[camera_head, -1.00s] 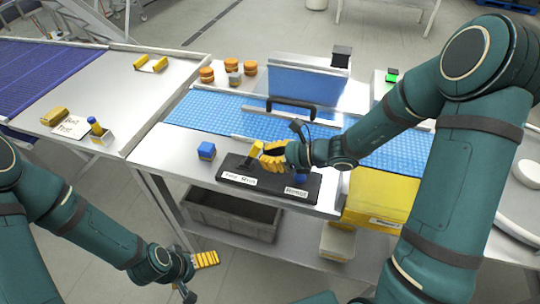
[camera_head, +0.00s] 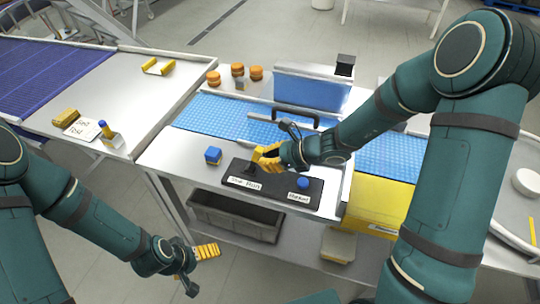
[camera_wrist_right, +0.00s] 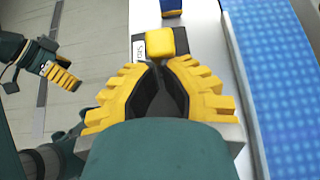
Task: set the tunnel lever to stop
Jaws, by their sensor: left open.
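The yellow-knobbed lever (camera_head: 258,153) rises from a black panel (camera_head: 272,185) on the steel table. Its knob (camera_wrist_right: 160,41) shows just beyond my right fingertips in the right wrist view, by a white label (camera_wrist_right: 139,50). My right gripper (camera_wrist_right: 158,68) has its fingers drawn together at the tips, close against the lever; contact is unclear. It also shows over the panel in the head view (camera_head: 265,157). The panel carries a left label (camera_head: 244,184), a right label (camera_head: 298,197) and a blue button (camera_head: 303,182). My left gripper (camera_head: 207,251) is open and empty, low in front of the table.
A small blue block (camera_head: 213,155) stands left of the panel. Behind it runs a blue conveyor (camera_head: 225,118) with a black arched handle (camera_head: 295,113). A grey bin (camera_head: 235,217) sits on the lower shelf.

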